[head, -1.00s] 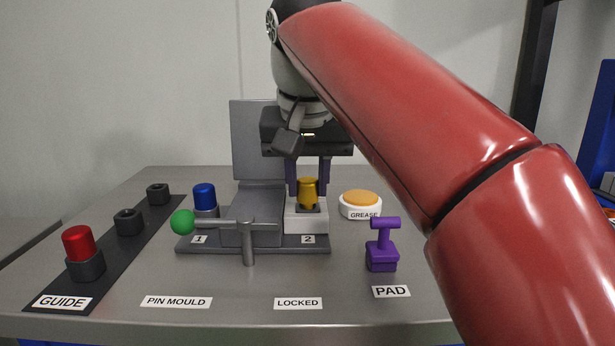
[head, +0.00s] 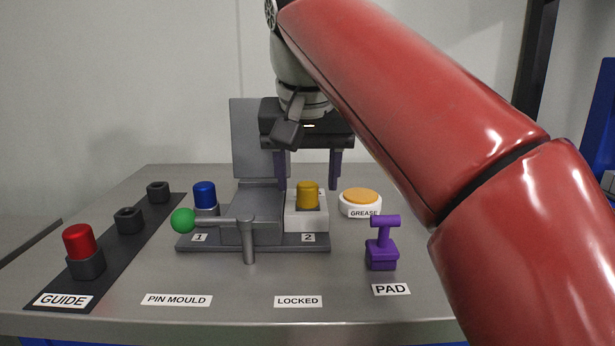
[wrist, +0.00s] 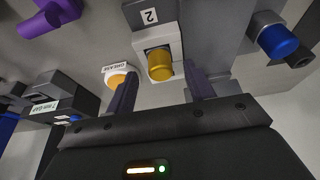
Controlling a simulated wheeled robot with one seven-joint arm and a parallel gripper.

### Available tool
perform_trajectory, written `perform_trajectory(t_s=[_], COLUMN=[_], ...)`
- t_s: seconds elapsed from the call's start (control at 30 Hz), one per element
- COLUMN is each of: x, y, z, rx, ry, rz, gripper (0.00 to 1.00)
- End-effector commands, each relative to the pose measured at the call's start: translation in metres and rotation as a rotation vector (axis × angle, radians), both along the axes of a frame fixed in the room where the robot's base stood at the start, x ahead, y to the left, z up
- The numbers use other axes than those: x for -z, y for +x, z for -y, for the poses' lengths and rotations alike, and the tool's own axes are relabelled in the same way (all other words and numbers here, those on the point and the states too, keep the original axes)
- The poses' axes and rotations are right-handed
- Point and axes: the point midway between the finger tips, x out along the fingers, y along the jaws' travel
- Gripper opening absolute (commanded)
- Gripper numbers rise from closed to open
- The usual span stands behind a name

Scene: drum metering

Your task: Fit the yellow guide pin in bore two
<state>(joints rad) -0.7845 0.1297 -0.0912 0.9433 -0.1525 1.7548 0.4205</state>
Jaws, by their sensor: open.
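The yellow guide pin (head: 307,195) stands upright in the white block at bore two (head: 307,222) of the pin mould; it also shows in the wrist view (wrist: 159,66). How deep it sits cannot be told. My gripper (head: 308,186) is open, with its purple fingers spread apart on either side of the pin and level with its upper part. In the wrist view the fingers (wrist: 160,95) are clear of the pin. The blue pin (head: 204,195) stands at position one. The lever with the green knob (head: 183,222) lies across the mould's front, by the LOCKED label (head: 298,303).
A red pin (head: 79,242) stands in the front holder of the GUIDE strip (head: 100,257); two holders behind are empty. The orange-topped grease pad (head: 360,199) is right of bore two. A purple T-handled tool (head: 382,245) stands by the PAD label. The mould's grey plate (head: 252,140) stands upright behind.

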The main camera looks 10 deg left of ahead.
Motion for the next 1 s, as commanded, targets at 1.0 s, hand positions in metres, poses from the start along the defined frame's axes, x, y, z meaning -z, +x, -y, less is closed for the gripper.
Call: perform_trajectory(t_s=[1.0], x=[-0.056], y=[-0.020], z=[0.004], rx=[0.000], ry=[0.000], rz=[0.000], gripper=[0.53])
